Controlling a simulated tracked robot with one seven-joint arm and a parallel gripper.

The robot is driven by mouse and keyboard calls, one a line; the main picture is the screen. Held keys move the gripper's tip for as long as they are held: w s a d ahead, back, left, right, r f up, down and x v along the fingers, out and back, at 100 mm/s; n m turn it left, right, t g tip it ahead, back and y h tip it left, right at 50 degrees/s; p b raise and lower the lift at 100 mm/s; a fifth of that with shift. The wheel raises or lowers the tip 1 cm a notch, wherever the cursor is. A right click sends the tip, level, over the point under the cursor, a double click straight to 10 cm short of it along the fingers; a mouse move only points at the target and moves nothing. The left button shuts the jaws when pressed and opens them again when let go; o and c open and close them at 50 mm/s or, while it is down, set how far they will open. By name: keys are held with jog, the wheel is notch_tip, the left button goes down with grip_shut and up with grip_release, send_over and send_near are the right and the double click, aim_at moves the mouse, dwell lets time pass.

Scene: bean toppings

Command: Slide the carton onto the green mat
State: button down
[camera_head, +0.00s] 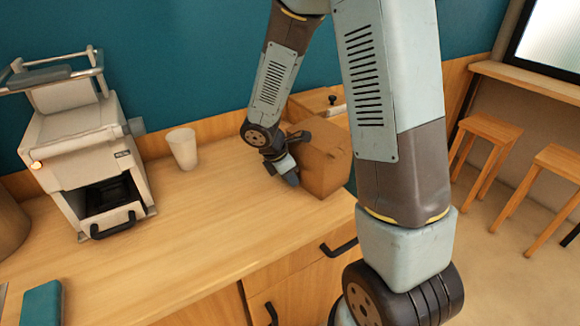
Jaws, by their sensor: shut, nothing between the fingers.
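The brown carton (325,162) stands upright on the wooden counter near its right end, partly hidden behind my arm. My gripper (286,172) is shut and empty, low over the counter at the carton's left side. It is very close to that side; I cannot tell whether they touch. A flat teal-green piece (41,304) lies at the front left of the counter, cut off by the frame. I cannot tell whether it is the green mat, and no other green mat shows.
A grey-white machine (82,150) stands at the back left, with a pale cup (182,148) to its right. A wooden box with a dark knob (333,99) is behind the carton. The counter's middle is clear. Stools (484,140) stand on the floor at right.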

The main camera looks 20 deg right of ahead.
aim_at(338, 128)
jog(key=shift+w+d+f, duration=0.1)
jog(key=shift+w+d, duration=0.4)
jog(key=shift+d, duration=2.6)
jog(key=shift+w+d, duration=0.5)
jog(key=shift+d, duration=2.55)
jog(key=shift+w+d+f, duration=0.1)
jog(key=shift+w+d, duration=0.4)
jog(key=shift+d, duration=2.6)
jog(key=shift+s+a+r, duration=0.1)
jog(key=shift+s+a, duration=0.05)
jog(key=shift+a, duration=0.65)
jog(key=shift+s+a, duration=0.1)
jog(key=shift+a, duration=0.7)
jog(key=shift+w+r, duration=0.2)
jog(key=shift+r, duration=4.85)
